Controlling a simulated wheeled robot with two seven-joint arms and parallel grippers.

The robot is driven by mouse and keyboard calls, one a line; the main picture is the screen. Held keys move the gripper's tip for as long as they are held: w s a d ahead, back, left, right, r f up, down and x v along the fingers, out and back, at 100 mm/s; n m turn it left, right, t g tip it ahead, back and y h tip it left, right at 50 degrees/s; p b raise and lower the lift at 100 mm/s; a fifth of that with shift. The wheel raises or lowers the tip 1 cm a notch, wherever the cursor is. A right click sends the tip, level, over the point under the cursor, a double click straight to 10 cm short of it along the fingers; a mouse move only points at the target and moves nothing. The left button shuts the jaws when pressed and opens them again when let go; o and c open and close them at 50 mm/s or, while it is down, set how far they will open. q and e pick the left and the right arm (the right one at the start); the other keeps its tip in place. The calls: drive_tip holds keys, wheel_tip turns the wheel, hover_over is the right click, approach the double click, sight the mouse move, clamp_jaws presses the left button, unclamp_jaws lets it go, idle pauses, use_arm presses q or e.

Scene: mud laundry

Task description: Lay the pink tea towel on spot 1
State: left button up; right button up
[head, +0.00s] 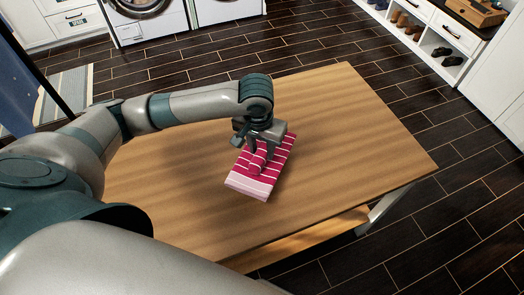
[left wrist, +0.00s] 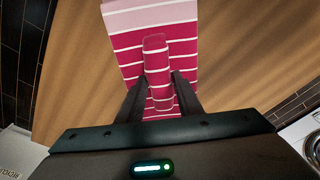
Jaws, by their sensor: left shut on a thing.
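The pink tea towel (head: 248,184) is folded flat, with dark pink and pale pink areas and white stripes. It lies on or just above the wooden table near the table's middle; I cannot tell if it touches. My left gripper (head: 259,164) points down over it. In the left wrist view the two fingers (left wrist: 158,98) are shut on a raised ridge of the towel (left wrist: 178,48). No marking for spot 1 shows in either view. My right gripper is in neither view.
The wooden table (head: 345,130) is bare around the towel, with free room to the right and behind. A lower shelf (head: 300,243) shows under its front edge. Washing machines (head: 150,15) stand at the back. A shoe rack (head: 425,30) stands at the back right.

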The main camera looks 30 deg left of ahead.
sight(262, 153)
use_arm(q)
drive_tip(key=shift+w+a+f, duration=0.25)
drive_tip(key=shift+w+f, duration=0.1)
drive_tip(key=shift+w, duration=0.2)
drive_tip(key=shift+w+a+f, duration=0.2)
drive_tip(key=shift+w+f, duration=0.1)
drive_tip(key=shift+w, duration=0.2)
drive_tip(key=shift+f+p, duration=0.6)
drive_tip(key=shift+f, duration=1.4)
drive_tip(key=o, duration=1.1)
drive_tip(key=shift+f, duration=0.1)
